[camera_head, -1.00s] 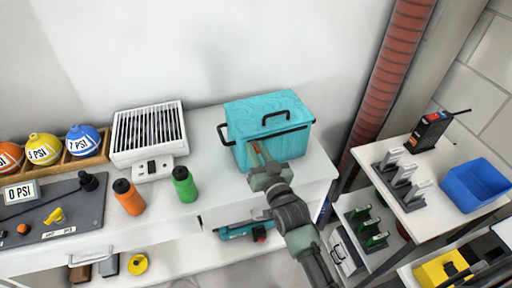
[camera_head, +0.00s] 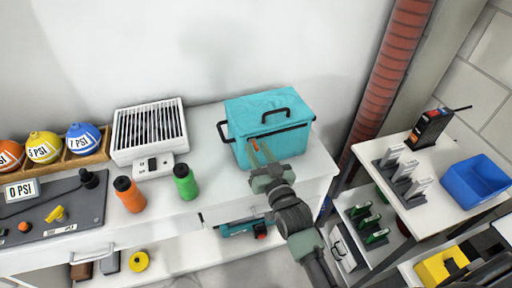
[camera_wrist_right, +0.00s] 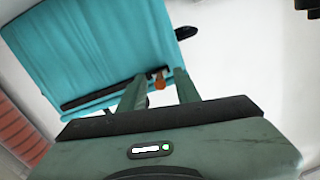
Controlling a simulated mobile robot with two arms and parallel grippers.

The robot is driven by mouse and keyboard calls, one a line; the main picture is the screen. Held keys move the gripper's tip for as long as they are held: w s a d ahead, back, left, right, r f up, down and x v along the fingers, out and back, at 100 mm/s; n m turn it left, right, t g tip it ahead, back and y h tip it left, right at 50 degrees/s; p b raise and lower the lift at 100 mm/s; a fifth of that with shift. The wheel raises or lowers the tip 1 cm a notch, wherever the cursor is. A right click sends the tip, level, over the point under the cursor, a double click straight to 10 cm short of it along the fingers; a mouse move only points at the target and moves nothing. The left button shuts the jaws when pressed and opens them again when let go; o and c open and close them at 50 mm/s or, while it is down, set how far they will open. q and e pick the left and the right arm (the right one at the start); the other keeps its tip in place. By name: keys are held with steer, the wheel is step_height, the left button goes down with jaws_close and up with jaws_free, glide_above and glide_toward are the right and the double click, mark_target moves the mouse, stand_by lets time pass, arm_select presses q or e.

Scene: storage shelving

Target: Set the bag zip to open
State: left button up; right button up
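The bag (camera_head: 272,107) is a teal box-shaped bag with black handles, standing on the white worktop. A dark zip line runs below its top edge. My right gripper (camera_head: 259,144) is at the bag's front face, around the pull. I cannot see contact with the pull. My left gripper is not in view.
A green bottle (camera_head: 185,182) and an orange bottle (camera_head: 129,195) stand left of the bag. A white slatted unit (camera_head: 150,130) is behind them. A red ribbed pipe (camera_head: 388,75) rises at the right, beside another table with a blue bin (camera_head: 474,183).

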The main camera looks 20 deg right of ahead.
steer(key=s, duration=0.6)
steer(key=shift+s+d+b, duration=0.15)
steer(key=shift+d+b, duration=0.15)
steer(key=s+d+f+n+g+h, duration=0.1)
steer(key=s+d+f+g, duration=0.15)
steer(key=s+g, duration=0.4)
steer(key=s+d+f+n+g, duration=0.1)
steer(key=s+f+g, duration=0.25)
steer(key=s, duration=0.65)
steer(key=s+d+f+n+g+h, duration=0.15)
steer(key=s+f+g, duration=0.25)
steer(key=s, duration=0.4)
step_height(320, 180, down, 27)
steer(key=s+g, duration=0.2)
steer(key=s+d+f+g, duration=0.1)
steer(key=s+d+f, duration=0.2)
steer(key=s+f, duration=1.3)
steer(key=shift+s+y, duration=0.2)
steer(key=shift+y, duration=0.15)
